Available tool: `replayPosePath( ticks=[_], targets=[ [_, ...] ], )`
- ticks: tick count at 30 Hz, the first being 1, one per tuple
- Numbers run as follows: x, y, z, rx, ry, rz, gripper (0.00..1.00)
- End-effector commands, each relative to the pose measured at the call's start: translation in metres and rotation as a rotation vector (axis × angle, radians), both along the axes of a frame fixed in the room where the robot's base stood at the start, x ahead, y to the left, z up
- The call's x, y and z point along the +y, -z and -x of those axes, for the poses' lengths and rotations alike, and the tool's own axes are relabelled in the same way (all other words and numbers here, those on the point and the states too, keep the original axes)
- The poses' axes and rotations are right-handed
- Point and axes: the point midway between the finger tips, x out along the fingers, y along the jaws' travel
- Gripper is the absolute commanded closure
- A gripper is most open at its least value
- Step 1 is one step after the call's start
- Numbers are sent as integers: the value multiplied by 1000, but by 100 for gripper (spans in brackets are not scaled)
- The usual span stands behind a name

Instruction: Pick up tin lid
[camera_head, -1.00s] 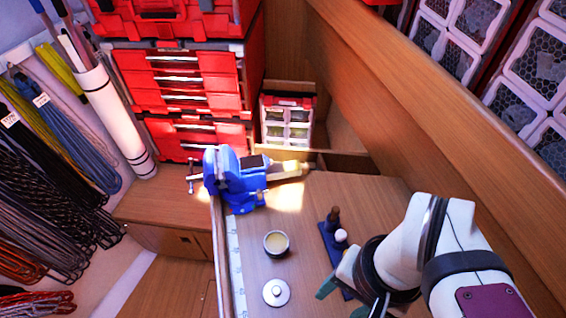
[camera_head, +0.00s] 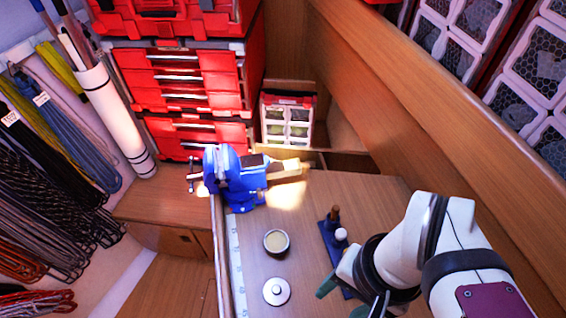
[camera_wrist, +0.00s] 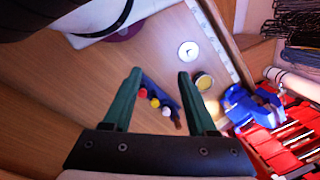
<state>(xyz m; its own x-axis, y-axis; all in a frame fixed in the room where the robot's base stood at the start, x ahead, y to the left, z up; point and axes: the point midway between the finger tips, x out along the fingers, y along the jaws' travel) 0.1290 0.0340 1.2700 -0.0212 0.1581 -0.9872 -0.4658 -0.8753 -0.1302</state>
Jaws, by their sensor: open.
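The tin lid (camera_head: 277,291) is a pale round disc with a small knob, lying flat on the wooden bench near its left edge. It also shows in the wrist view (camera_wrist: 188,50), beyond my fingertips. The open tin (camera_head: 276,242), dark-sided with pale contents, stands just behind the lid; in the wrist view the tin (camera_wrist: 203,81) is beside my right finger. My gripper (camera_wrist: 159,72) has its two green fingers spread wide with nothing held between them. In the head view my gripper (camera_head: 338,298) is right of the lid, apart from it, partly hidden by my arm.
A blue rack (camera_head: 334,250) with several small tools stands between the lid and the arm. A blue vise (camera_head: 234,178) is clamped at the bench's far left, holding a wooden piece. A tall wooden side panel (camera_head: 420,100) bounds the right.

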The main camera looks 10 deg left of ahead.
Motion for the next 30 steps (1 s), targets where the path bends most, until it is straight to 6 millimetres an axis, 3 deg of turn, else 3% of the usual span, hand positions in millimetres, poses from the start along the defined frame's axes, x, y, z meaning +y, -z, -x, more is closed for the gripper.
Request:
replayPosePath(
  ticks=[17, 19, 20, 23, 27, 30],
  targets=[
    [0, 0, 0, 0, -2, 0, 40],
    [3, 1, -4, -4, -103, 11, 40],
    [6, 2, -8, -8, -210, 23, 40],
    [28, 12, -30, -32, -797, 78, 40],
    [84, 34, -54, -60, -1687, 132, 40],
    [116, 47, -57, -66, -2103, 148, 40]
  ],
)
